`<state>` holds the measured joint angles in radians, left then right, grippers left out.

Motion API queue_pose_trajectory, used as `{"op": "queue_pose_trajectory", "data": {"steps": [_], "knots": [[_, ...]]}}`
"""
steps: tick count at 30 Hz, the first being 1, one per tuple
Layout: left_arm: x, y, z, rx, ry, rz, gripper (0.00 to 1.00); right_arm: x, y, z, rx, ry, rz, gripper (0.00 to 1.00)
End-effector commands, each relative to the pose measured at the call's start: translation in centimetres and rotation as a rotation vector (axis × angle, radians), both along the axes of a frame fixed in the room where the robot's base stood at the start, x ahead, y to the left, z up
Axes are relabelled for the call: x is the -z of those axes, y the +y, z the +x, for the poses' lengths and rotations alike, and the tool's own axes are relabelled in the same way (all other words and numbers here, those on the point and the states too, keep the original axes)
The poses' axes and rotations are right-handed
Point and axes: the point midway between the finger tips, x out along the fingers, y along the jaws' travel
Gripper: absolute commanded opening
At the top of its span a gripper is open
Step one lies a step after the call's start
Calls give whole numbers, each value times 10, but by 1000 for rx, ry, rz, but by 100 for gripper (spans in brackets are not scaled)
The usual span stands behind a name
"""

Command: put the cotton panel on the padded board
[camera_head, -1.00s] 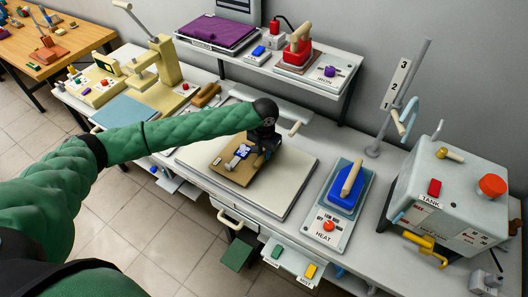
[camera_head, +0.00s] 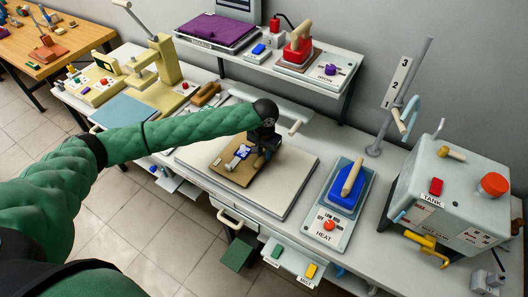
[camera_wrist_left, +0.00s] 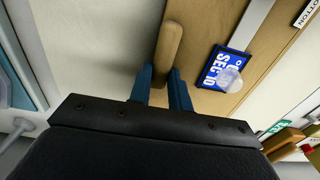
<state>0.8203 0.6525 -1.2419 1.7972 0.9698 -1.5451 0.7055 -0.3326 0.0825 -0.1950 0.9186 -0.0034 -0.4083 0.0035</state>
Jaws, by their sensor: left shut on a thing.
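A tan panel (camera_head: 234,173), which I take for the cotton panel, has a blue-and-white plate on top and a wooden handle (camera_wrist_left: 169,50). A partly cut-off label ending "OTTON" shows at the upper right of the left wrist view. My left gripper (camera_head: 262,158) is shut on the handle, which stands between its blue fingers (camera_wrist_left: 160,85). The panel is over the left part of a wide cream board (camera_head: 284,183), apparently the padded board. I cannot tell whether the panel touches it. The gripper hides part of the panel. My right gripper is out of view.
A blue heat iron on a grey base (camera_head: 331,219) stands right of the board, then the grey tank box (camera_head: 452,190). A cream press (camera_head: 165,80) stands left. A raised shelf at the back holds a purple pad (camera_head: 218,29) and a red iron (camera_head: 298,50).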

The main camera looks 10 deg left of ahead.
Motion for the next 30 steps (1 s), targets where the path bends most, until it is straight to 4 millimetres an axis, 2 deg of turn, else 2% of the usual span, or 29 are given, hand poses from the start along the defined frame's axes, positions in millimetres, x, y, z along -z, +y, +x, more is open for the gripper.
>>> {"op": "queue_pose_trajectory", "data": {"steps": [8, 20, 25, 26, 29, 30], "knots": [[3, 0, 0, 0, 0, -1, 0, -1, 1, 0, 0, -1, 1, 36], [8, 0, 0, 0, 0, 0, 0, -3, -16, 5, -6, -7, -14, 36], [10, 0, 0, 0, -1, 0, 0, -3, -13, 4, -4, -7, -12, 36], [10, 0, 0, 0, -1, 0, 25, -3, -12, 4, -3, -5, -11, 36], [10, 0, 0, 0, -1, 0, 45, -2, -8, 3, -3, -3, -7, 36], [10, 0, 0, 0, -1, 0, 45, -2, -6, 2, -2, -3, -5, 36]]}}
